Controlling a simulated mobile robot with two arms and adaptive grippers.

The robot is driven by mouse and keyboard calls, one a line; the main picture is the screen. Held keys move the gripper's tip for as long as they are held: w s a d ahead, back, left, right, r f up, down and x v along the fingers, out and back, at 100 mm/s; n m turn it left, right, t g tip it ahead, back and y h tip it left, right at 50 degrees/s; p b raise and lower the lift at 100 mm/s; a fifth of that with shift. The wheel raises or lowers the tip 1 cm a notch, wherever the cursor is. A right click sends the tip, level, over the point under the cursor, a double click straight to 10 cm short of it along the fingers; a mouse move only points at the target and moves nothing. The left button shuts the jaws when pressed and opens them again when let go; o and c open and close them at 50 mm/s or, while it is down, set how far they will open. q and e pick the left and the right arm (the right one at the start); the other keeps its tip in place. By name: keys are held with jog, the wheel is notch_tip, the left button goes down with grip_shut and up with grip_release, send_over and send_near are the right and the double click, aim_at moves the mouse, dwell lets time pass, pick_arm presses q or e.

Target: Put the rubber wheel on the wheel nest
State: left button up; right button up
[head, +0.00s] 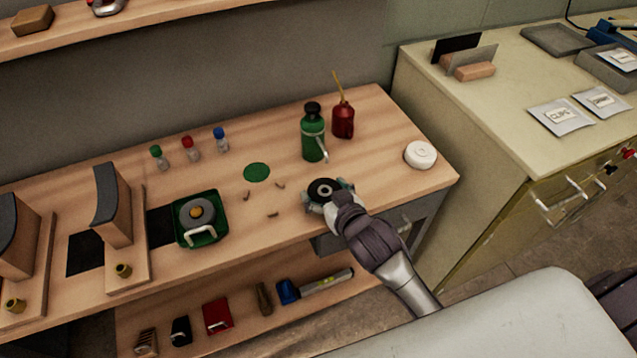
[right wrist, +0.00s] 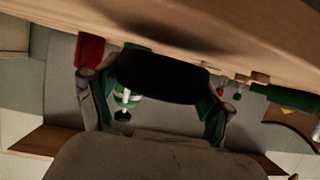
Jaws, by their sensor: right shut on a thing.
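The rubber wheel (head: 325,189), a black disc with a pale hub, is in my right gripper (head: 330,192) above the front right of the wooden bench. In the right wrist view the dark wheel (right wrist: 158,78) lies between the two fingers, which are shut on it. A flat green round spot (head: 257,172) lies on the bench, left of and apart from the held wheel; I cannot tell for sure whether it is the wheel nest. My left gripper is out of view.
A green bottle (head: 313,137) and a red oiler (head: 343,118) stand behind the wheel. A white roll (head: 420,154) is at the right edge. Small brown bits (head: 273,214) lie near the green spot. A green tray (head: 181,239) holds a grey disc.

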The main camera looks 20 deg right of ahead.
aim_at(319, 186)
jog(key=w, duration=0.2)
jog(key=shift+w+a+r, duration=0.15)
jog(key=shift+w+r, duration=0.05)
jog(key=shift+w, duration=0.2)
jog(key=shift+w+f, duration=0.2)
jog(key=shift+f, duration=0.75)
jog(key=shift+s+r, duration=0.1)
jog(key=o, duration=1.2)
jog(key=shift+f, duration=0.2)
jog(key=shift+o, duration=0.2)
